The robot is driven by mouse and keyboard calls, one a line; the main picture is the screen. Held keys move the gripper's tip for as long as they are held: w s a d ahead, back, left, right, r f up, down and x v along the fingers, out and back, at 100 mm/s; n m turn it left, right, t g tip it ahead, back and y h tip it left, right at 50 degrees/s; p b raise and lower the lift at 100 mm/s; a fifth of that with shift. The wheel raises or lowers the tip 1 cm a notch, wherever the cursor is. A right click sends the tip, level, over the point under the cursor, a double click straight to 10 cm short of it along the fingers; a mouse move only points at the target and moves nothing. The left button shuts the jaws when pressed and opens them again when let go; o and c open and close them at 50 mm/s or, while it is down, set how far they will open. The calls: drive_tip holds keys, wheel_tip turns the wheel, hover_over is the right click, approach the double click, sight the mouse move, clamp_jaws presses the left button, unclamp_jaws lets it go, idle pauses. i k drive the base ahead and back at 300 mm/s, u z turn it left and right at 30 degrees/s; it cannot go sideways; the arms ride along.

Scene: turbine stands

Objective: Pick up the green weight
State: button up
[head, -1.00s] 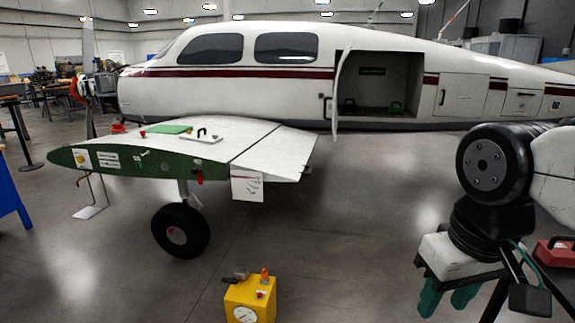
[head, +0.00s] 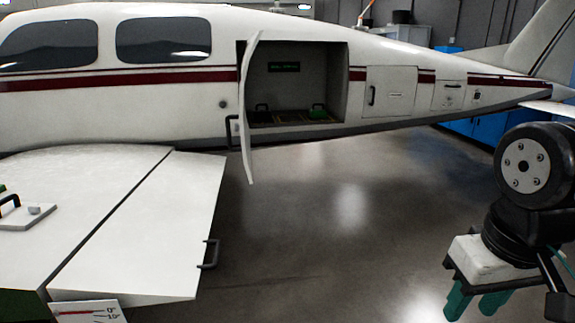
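The green weight (head: 318,111) looks like a small green block with a dark handle. It sits on the floor of the open baggage compartment (head: 293,119) in the aircraft's side, towards the right end. My gripper (head: 474,304) is at the lower right, fingers pointing down. Its two teal fingers stand apart with nothing visible between them. It is well to the right of the compartment, nearer the camera and apart from the weight.
The open compartment door (head: 248,110) stands out at the opening's left edge. A dark handle (head: 262,107) shows inside at the left. The wing (head: 130,220) fills the lower left, with a bracket (head: 210,254) at its edge. Floor (head: 330,240) before the compartment is clear.

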sight(314, 113)
drive_tip(key=z, duration=0.35)
drive_tip(key=i, duration=3.95)
drive_tip(key=u, duration=0.3)
drive_tip(key=i, duration=1.2)
drive_tip(key=u, duration=0.2)
